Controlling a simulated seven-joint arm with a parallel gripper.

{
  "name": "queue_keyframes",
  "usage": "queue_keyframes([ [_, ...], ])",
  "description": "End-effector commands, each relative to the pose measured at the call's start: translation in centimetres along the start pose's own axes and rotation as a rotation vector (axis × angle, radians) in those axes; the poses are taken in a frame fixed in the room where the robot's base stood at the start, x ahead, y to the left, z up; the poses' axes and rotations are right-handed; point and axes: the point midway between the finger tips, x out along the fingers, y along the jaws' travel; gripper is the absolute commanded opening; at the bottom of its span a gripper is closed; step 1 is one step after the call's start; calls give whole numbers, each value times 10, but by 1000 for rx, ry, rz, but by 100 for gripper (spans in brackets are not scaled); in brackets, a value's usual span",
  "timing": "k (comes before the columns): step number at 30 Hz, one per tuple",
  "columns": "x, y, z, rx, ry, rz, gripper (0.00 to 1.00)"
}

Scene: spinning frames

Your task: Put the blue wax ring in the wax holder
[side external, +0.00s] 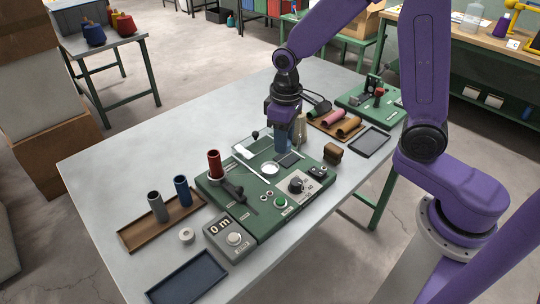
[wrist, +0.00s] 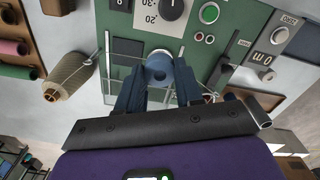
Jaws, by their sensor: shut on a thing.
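My gripper (side external: 283,147) points down over the back part of the green spinning frame (side external: 243,205). In the wrist view its dark blue fingers (wrist: 158,82) are closed around a small round pale blue piece, which I take to be the blue wax ring (wrist: 158,70). The fingers hide the ring in the side view. A white round dish (side external: 270,168) sits on the green frame just in front of the fingers; I cannot tell if it is the wax holder. I cannot tell whether the ring touches anything below.
A red bobbin (side external: 214,164) stands on the frame's left end. A cream cone (side external: 300,128) is close behind my gripper. A wooden tray (side external: 130,236) with grey and blue tubes, a white ring (side external: 187,236) and a navy tray (side external: 187,279) lie at front left. The table's left side is clear.

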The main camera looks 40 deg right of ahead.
Motion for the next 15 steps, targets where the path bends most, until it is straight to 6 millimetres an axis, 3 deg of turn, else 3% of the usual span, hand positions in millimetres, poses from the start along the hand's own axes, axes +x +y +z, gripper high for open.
queue_keyframes([
  [6, 29, 4, -22, 1, -3, 0, 3],
  [15, 44, 7, -36, 1, 0, 0, 3],
])
